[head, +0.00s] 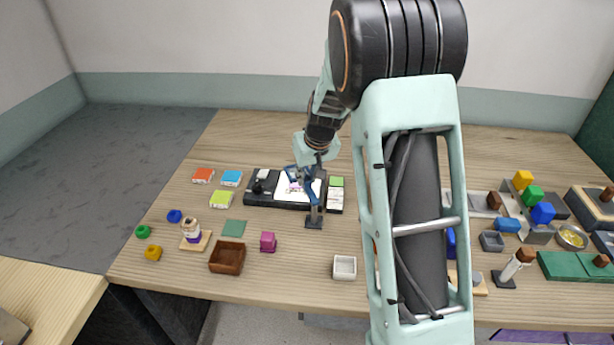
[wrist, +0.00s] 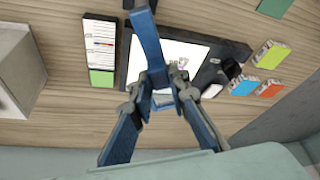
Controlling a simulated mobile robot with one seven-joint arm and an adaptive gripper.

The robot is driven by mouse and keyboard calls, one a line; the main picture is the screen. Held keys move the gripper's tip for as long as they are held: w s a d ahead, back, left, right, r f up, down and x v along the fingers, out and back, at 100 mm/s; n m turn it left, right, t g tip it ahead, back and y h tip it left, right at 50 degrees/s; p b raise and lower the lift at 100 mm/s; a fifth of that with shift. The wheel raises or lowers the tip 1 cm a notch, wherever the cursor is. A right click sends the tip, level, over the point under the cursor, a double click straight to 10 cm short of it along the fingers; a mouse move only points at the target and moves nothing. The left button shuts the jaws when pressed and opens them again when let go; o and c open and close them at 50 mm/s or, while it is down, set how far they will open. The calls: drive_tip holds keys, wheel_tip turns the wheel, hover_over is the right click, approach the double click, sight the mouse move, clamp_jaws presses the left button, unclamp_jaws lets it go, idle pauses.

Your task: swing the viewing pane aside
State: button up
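A tall blue upright strip (wrist: 150,45) rises in front of my gripper in the wrist view. In the head view it looks like a post (head: 315,212) on a small dark base (head: 314,223), at the front edge of a black tray. I cannot make out a separate clear pane. My gripper (wrist: 162,92) points down over the tray, its blue fingers close to the strip's upper end. In the head view my gripper (head: 301,180) hides part of the tray's white panel (head: 285,190). Contact, and whether the fingers hold anything, cannot be told.
The black tray (head: 262,200) has a dark knob at its left and a card with a green end (head: 336,183) at its right. Coloured boxes (head: 221,198) stand left.

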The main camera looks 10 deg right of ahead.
clamp_jaws()
drive_tip(key=shift+a+f+n+b, duration=0.15)
drive_tip(key=shift+n+b, duration=0.15)
drive_tip(key=shift+b, duration=0.3)
drive_tip(key=shift+s+a+f+n+y+b, duration=0.1)
drive_tip(key=shift+a+n+y+b, duration=0.15)
drive_tip(key=shift+n+b, duration=0.5)
drive_tip(key=shift+s+a+r+n+g+y+b, duration=0.1)
drive_tip(key=shift+s+a+n+g+y+b, duration=0.6)
drive_tip(key=shift+n, duration=1)
drive_tip(key=shift+s+a+r+n+g+y+b, duration=0.1)
drive_tip(key=shift+s+a+n+g+y+b, duration=0.3)
drive_tip(key=shift+n+b, duration=0.9)
drive_tip(key=shift+s+a+r+n+g+y+b, duration=0.1)
drive_tip(key=shift+s+a+n+g+y+b, duration=0.45)
drive_tip(key=shift+n, duration=1.5)
drive_tip(key=shift+s+a, duration=0.1)
